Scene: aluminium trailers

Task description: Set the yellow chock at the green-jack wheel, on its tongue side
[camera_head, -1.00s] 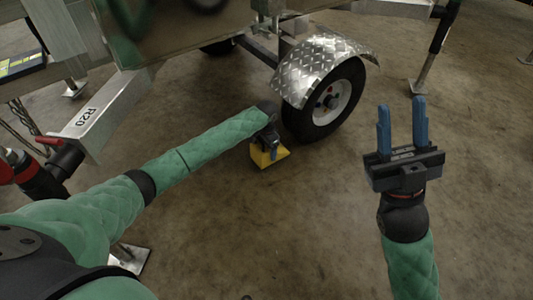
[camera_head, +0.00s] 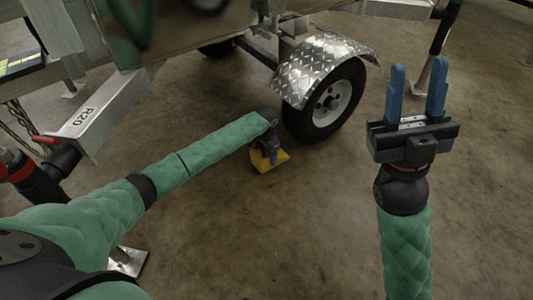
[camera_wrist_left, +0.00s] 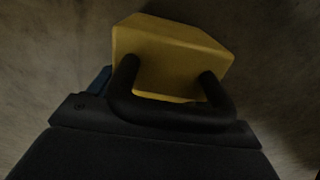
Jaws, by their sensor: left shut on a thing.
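The yellow chock (camera_head: 270,162) is at the end of my left arm, at or just above the floor, to the left of the near trailer wheel (camera_head: 334,102). My left gripper (camera_head: 267,148) is shut on it. In the left wrist view the chock (camera_wrist_left: 168,58) fills the upper middle, with its black handle (camera_wrist_left: 172,108) across the gripper. Whether the chock touches the floor or the tyre is hard to tell. My right gripper (camera_head: 415,98) is open and empty, right of the wheel, blue fingers pointing up.
A diamond-plate fender (camera_head: 322,62) covers the wheel's top. A trailer beam marked R20 (camera_head: 90,115) and a red-handled coupling (camera_head: 45,142) stand at the left. A support leg (camera_head: 430,78) stands behind my right gripper. The floor in front is clear.

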